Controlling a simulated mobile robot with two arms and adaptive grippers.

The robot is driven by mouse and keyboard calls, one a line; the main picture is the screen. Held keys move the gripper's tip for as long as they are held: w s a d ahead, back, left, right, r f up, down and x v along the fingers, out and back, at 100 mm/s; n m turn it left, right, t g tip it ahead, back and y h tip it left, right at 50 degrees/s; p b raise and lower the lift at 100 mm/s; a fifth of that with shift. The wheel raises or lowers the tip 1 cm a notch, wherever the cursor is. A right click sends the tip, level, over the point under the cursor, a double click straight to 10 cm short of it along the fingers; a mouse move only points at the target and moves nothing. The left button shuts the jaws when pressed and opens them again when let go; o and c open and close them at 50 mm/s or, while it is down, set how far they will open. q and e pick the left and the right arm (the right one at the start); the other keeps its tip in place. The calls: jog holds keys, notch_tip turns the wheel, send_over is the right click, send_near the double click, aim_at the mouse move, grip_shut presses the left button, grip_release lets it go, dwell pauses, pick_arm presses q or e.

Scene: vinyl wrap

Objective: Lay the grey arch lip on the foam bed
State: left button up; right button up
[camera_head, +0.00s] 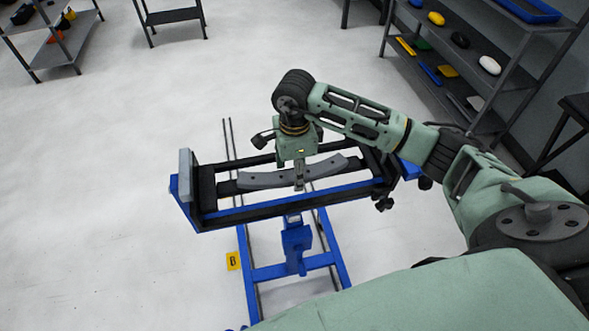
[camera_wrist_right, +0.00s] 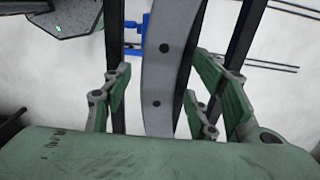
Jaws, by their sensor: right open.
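The grey arch lip (camera_head: 262,180) is a curved strip with dark holes. It lies lengthwise along the blue-and-black stand, on or just above a dark strip (camera_head: 226,188) that looks like the foam bed; the exact contact is hard to see. My right gripper (camera_head: 299,184) points down at the lip's middle. In the right wrist view, the lip (camera_wrist_right: 158,75) runs between the open green finger pads, with a visible gap on both sides. My left gripper is not in view.
The blue-and-black stand (camera_head: 272,213) has a grey upright plate (camera_head: 186,175) at its left end and dark knobs at its right. A shelf (camera_head: 455,90) with several coloured items stands at the upper right. The floor left of the stand is clear.

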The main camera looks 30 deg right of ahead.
jog(key=shift+r, duration=0.25)
notch_tip(320, 180, up, 12)
jog(key=b, duration=0.3)
jog(key=shift+f, duration=0.1)
